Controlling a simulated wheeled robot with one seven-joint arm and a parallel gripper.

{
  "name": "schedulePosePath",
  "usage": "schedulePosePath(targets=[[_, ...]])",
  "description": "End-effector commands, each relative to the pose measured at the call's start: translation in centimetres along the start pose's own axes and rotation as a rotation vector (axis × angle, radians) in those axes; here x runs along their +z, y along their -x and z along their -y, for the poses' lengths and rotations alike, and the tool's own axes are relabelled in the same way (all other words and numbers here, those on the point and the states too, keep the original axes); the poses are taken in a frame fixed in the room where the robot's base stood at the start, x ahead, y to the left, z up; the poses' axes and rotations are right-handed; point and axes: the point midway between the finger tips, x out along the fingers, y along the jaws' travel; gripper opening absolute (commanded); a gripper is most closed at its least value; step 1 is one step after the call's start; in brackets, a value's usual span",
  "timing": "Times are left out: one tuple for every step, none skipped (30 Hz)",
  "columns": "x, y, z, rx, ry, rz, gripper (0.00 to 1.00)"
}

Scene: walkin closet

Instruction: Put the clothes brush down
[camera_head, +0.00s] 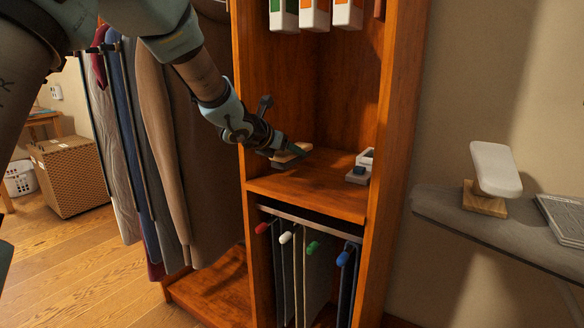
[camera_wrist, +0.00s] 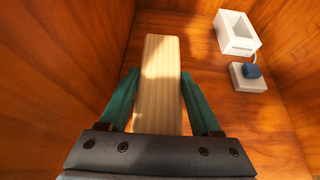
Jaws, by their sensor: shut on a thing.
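The clothes brush (camera_wrist: 162,75) has a pale wooden back and lies lengthwise between the fingers of my gripper (camera_wrist: 160,103) in the wrist view. My gripper is shut on it. In the head view my gripper (camera_head: 290,150) reaches into the wooden cabinet, and the brush (camera_head: 288,157) shows low over the left part of the shelf (camera_head: 320,192). I cannot tell whether the brush's underside touches the shelf.
A white open box (camera_wrist: 237,33) and a small white item with a blue top (camera_wrist: 250,77) stand on the shelf's right side. The cabinet's side walls are close. Trousers (camera_head: 300,270) hang below the shelf. The shelf's front middle is clear.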

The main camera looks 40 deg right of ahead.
Motion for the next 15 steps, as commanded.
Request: schedulePosePath(targets=[[-0.7, -0.4, 0.0, 0.000, 0.001, -0.001, 0.02], [-1.1, -0.6, 0.0, 0.000, 0.001, -0.001, 0.02], [-1.6, -0.9, 0.0, 0.000, 0.001, -0.001, 0.02], [-1.9, -1.1, 0.0, 0.000, 0.001, -0.002, 0.02], [-2.3, -1.3, 0.1, 0.000, 0.001, -0.002, 0.02], [-2.7, -1.5, 0.1, -0.001, 0.001, -0.001, 0.02], [-2.9, -1.6, 0.1, -0.001, 0.000, 0.000, 0.02], [-3.0, -1.7, 0.0, 0.000, 0.000, 0.000, 0.02], [-3.1, -1.7, 0.0, 0.000, 0.000, 0.001, 0.02], [-3.1, -1.7, 0.0, 0.001, 0.000, 0.001, 0.02], [-3.1, -1.7, 0.0, 0.001, -0.001, 0.001, 0.02], [-3.1, -1.7, 0.0, 0.001, -0.001, 0.001, 0.02], [-3.1, -1.7, 0.0, 0.001, 0.000, 0.001, 0.02], [-3.1, -1.7, 0.0, 0.001, 0.000, 0.001, 0.02], [-3.2, -1.7, 0.0, 0.001, 0.000, -0.001, 0.66]])
